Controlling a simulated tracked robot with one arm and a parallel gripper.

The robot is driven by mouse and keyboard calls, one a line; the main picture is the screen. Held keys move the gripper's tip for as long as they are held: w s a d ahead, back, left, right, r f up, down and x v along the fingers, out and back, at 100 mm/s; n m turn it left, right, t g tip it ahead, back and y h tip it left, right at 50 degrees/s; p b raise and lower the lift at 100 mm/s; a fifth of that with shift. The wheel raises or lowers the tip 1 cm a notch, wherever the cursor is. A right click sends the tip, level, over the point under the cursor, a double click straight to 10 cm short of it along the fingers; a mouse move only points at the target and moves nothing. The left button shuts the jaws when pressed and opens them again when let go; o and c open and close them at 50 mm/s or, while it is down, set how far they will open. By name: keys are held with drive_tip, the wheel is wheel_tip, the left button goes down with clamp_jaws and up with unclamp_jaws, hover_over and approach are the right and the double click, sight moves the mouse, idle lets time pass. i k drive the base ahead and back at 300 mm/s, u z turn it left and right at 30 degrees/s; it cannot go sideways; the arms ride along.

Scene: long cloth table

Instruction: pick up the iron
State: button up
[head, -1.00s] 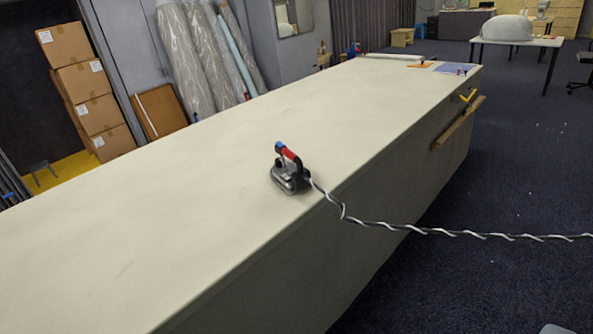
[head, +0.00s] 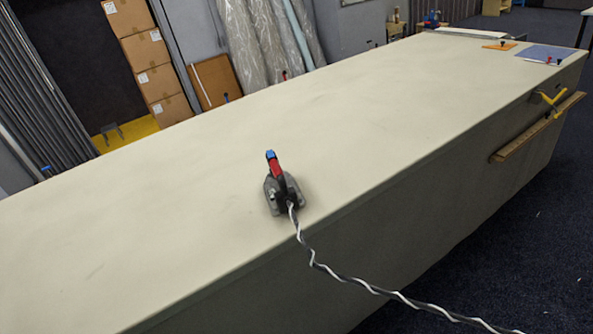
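The iron (head: 284,193) stands on the long cloth table (head: 180,220), close to the table's near edge. It has a grey metal body, a red handle with a blue tip, and black parts at the cord end. A twisted black-and-white cord (head: 345,283) runs from it over the edge and down to the lower right. Nothing is seen touching the iron. My gripper does not show in the head view.
Cardboard boxes (head: 150,62) and wrapped rolls (head: 268,40) stand behind the table. A wooden ledge with a yellow clamp (head: 551,97) juts from the table's right side. Orange and blue sheets lie at the far end. The table around the iron is clear.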

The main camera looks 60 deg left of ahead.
sight(280, 187)
drive_tip(key=u, duration=0.45)
drive_tip(key=i, duration=1.25)
drive_tip(key=u, duration=0.95)
drive_tip(key=i, duration=0.5)
drive_tip(key=u, duration=0.3)
